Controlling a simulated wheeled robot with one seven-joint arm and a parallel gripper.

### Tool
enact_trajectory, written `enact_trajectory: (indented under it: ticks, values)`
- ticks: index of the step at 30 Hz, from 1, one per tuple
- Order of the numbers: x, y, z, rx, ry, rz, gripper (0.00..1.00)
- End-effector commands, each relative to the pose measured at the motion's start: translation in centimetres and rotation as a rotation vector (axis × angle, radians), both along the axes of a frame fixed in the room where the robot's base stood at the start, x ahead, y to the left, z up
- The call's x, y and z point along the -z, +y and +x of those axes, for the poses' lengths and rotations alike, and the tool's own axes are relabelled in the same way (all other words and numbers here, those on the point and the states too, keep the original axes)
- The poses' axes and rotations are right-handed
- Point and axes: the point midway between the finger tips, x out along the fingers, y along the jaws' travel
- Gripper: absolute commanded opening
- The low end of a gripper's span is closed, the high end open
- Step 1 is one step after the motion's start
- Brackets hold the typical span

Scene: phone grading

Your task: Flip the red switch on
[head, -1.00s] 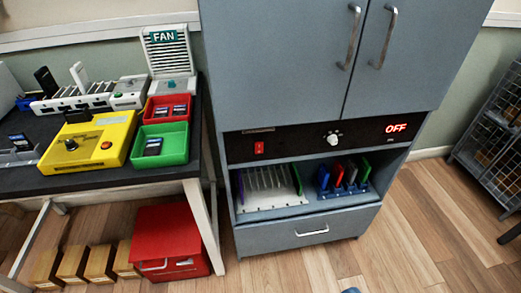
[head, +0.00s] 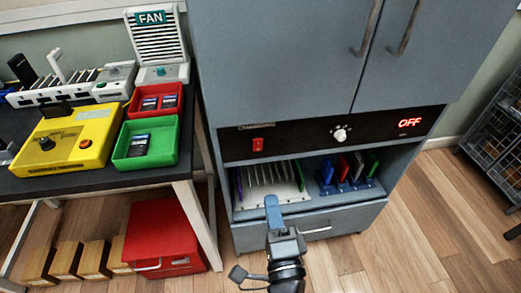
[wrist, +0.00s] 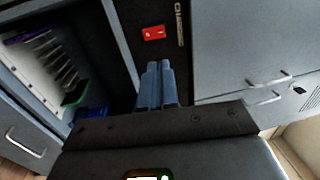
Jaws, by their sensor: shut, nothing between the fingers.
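The red switch (head: 258,144) sits on the black control panel (head: 300,141) of the grey cabinet, left of a white knob (head: 341,134). A lit red display (head: 410,122) at the panel's right reads OFF. In the wrist view the red switch (wrist: 154,33) lies beyond the fingertips, with clear space between. My gripper (head: 271,200) is shut and empty, in front of the cabinet's open shelf and below the switch in the head view. Its blue fingers also show side by side in the wrist view (wrist: 160,68).
The open shelf holds a white rack (head: 290,205) and a blue rack with coloured slabs (head: 350,185). A dark table with a yellow box (head: 70,150), green tray (head: 170,157) and fan unit (head: 160,45) stands left. A red box (head: 165,235) is under it.

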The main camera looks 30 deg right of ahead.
Motion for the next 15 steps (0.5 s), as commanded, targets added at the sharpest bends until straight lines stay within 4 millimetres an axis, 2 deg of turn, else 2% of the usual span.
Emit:
enact_trajectory:
  ticks: [10,15]
  values:
    - [0.0,-0.1,0.1,0.0,0.0,-0.001,0.0]
    - [-0.3,-0.6,1.7,0.001,-0.002,-0.001,0.0]
